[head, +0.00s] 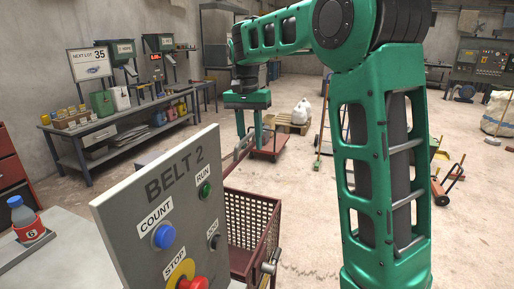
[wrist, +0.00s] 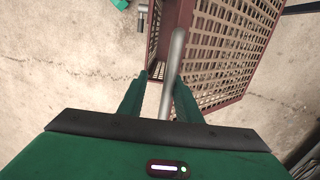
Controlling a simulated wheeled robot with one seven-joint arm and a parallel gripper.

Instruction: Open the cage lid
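The cage (head: 247,220) is a dark red mesh box behind the BELT 2 panel in the head view. Its mesh also fills the upper right of the wrist view (wrist: 235,50). I cannot tell clearly which part is the lid or how it sits. A grey bar (wrist: 176,52) runs along the mesh in the wrist view and passes between my fingers. My green gripper (head: 249,130) points down above the cage's far side. Its fingers (wrist: 160,85) are apart, with a visible gap on the bar's left side.
The BELT 2 panel (head: 150,195), with buttons, stands close in front and hides part of the cage. A bottle (head: 22,213) stands on a table at left. A workbench (head: 100,135) lines the left wall. Open floor lies right of the cage.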

